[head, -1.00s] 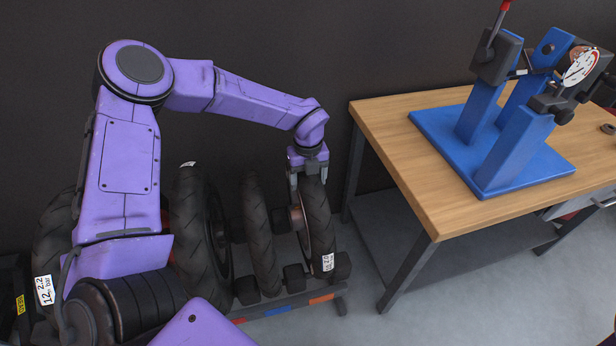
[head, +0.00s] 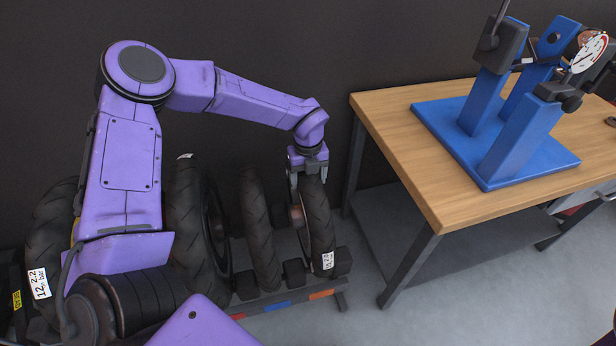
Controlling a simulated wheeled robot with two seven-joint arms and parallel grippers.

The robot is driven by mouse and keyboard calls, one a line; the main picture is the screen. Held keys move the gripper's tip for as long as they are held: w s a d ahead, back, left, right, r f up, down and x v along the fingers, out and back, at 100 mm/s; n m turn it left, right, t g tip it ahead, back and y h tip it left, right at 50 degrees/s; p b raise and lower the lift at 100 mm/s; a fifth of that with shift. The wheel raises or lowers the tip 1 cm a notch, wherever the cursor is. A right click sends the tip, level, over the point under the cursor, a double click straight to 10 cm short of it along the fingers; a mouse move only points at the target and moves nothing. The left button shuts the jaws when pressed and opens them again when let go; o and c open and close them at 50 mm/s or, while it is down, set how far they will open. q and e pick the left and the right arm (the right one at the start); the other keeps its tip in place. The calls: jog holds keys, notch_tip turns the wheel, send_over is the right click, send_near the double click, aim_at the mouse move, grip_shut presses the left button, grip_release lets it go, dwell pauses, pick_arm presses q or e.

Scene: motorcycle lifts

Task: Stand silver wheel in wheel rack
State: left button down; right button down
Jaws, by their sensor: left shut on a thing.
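My left gripper (head: 308,178) points down and is shut on the top of the tyre of the rightmost wheel (head: 321,222). This wheel stands upright in the right-hand place of the wheel rack (head: 275,307), between dark blocks. Its rim shows only as a thin edge with a copper-toned hub on the left, so I cannot tell if it is silver. A white label is low on its tyre. The rack is a low dark frame with blue, red and orange marks on its front. My right gripper is not in view.
More wheels stand to the left: a narrow tyre (head: 259,230), a wide wheel (head: 190,230) and a labelled one (head: 48,250) partly behind my arm. A wooden workbench (head: 390,130) with a blue stand (head: 490,160) and dial is close on the right. Grey floor lies between.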

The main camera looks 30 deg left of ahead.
pick_arm(q)
jog(key=shift+w, duration=0.1)
dwell(0.7)
grip_release()
jog(key=shift+s+f, duration=0.2)
jog(key=shift+f, duration=0.05)
notch_tip(320, 180, up, 11)
jog(key=shift+w+f+p, duration=0.1)
jog(key=shift+p, duration=0.3)
